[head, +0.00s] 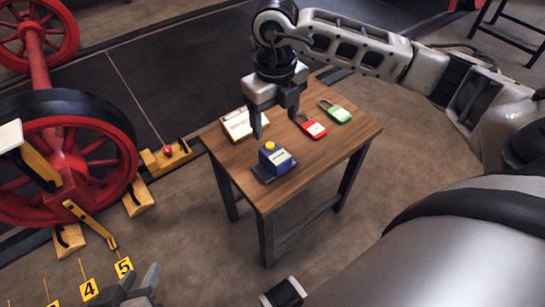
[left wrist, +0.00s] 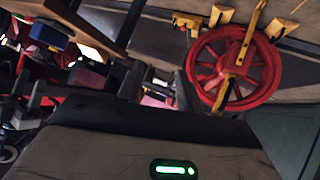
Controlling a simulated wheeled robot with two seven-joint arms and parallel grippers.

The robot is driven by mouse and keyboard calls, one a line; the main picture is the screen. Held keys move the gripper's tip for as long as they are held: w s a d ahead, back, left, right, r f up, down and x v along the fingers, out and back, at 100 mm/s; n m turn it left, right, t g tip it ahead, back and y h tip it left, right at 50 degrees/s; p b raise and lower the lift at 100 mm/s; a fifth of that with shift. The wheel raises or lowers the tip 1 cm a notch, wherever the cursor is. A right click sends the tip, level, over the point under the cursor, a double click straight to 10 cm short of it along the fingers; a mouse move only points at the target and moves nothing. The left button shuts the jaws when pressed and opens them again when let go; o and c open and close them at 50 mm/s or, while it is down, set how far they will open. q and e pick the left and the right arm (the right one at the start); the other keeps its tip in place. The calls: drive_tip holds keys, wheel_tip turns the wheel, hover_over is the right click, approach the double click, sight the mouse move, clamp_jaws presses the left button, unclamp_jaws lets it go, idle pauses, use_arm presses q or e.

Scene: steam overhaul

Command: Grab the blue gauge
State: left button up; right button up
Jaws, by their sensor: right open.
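The blue gauge (head: 281,160) is a small blue block with a yellow cap and a pale label, on a dark base near the front left of the wooden table (head: 318,158). It also shows at the upper left of the left wrist view (left wrist: 48,33). My right gripper (head: 275,126) is open and empty, pointing down above the table, just behind and above the gauge and apart from it. My left gripper (head: 138,281) is low at the bottom left of the head view, away from the table; its fingers stand apart with nothing visibly held in the left wrist view (left wrist: 85,88).
A red padlock (head: 314,129) and a green padlock (head: 340,115) lie right of the right gripper. A large red wheel (head: 68,165), yellow wedges and numbered markers (head: 89,289) stand on the floor left of the table.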

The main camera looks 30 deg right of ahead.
drive_tip(key=b, duration=0.1)
hover_over(275, 152)
drive_tip(key=f, duration=0.6)
drive_tip(key=shift+s+a+f, duration=0.25)
drive_tip(key=shift+s+f, duration=0.1)
drive_tip(key=shift+f, duration=0.05)
drive_tip(key=f, duration=0.2)
drive_tip(key=f+b, duration=0.1)
drive_tip(key=f, duration=0.1)
drive_tip(key=f+b, duration=0.1)
drive_tip(key=shift+w+d+f, duration=0.25)
drive_tip(key=shift+w+f, duration=0.05)
drive_tip(key=shift+f, duration=0.1)
drive_tip(key=c, duration=1.1)
drive_tip(key=shift+c, duration=1.2)
use_arm(q)
drive_tip(key=shift+w+d+r+t+h, duration=0.1)
drive_tip(key=shift+d+r+t+h, duration=0.15)
drive_tip(key=shift+r+t, duration=0.2)
drive_tip(key=shift+w+d+r+t+h, duration=0.1)
drive_tip(key=shift+d+r+t+h, duration=0.2)
drive_tip(key=shift+r, duration=0.25)
use_arm(e)
drive_tip(key=shift+w, duration=0.1)
drive_tip(key=shift+r, duration=0.1)
